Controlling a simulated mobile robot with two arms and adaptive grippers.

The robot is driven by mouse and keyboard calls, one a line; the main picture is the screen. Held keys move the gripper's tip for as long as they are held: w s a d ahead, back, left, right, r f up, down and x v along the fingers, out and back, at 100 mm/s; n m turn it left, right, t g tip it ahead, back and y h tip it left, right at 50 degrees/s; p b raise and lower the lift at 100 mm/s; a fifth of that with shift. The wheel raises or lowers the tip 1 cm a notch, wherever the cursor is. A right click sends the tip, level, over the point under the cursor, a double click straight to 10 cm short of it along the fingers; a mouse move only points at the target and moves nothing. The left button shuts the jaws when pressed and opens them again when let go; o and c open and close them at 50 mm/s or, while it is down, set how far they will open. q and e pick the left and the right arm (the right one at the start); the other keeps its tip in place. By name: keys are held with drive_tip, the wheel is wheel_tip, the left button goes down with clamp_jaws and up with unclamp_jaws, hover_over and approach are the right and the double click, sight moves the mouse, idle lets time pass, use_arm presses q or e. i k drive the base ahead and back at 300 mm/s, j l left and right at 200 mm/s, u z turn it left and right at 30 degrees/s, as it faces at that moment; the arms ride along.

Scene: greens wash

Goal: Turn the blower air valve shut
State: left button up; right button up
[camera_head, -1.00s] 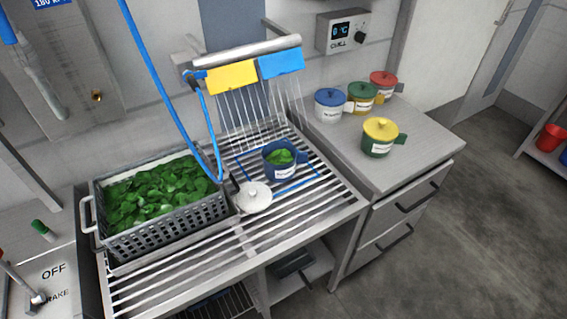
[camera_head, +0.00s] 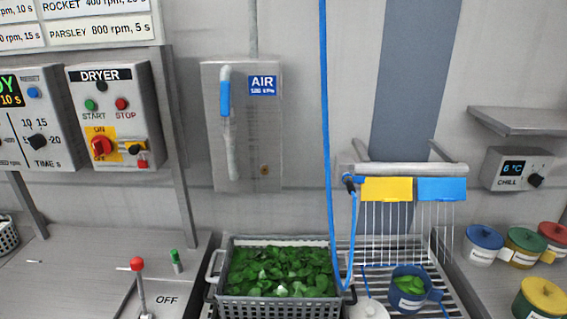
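The air valve (camera_head: 225,100) is a lever with a blue grip on a grey wall panel (camera_head: 262,135), beside a blue AIR sign (camera_head: 263,85). The blue grip points up, in line with the pale pipe (camera_head: 231,155) below it. A blue hose (camera_head: 326,120) hangs to the right of the panel. Water or air streams (camera_head: 385,215) show below the blower bar (camera_head: 408,170). Neither of my grippers is in view.
A grey crate of green leaves (camera_head: 228,300) stands below the panel. The dryer control box (camera_head: 135,90) is at the left, with a red-knobbed lever (camera_head: 138,264) below it. Lidded pots (camera_head: 483,244) stand at the right. The wall in front of the valve is clear.

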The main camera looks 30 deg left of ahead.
sight(225, 86)
drive_tip(key=u, duration=1.25)
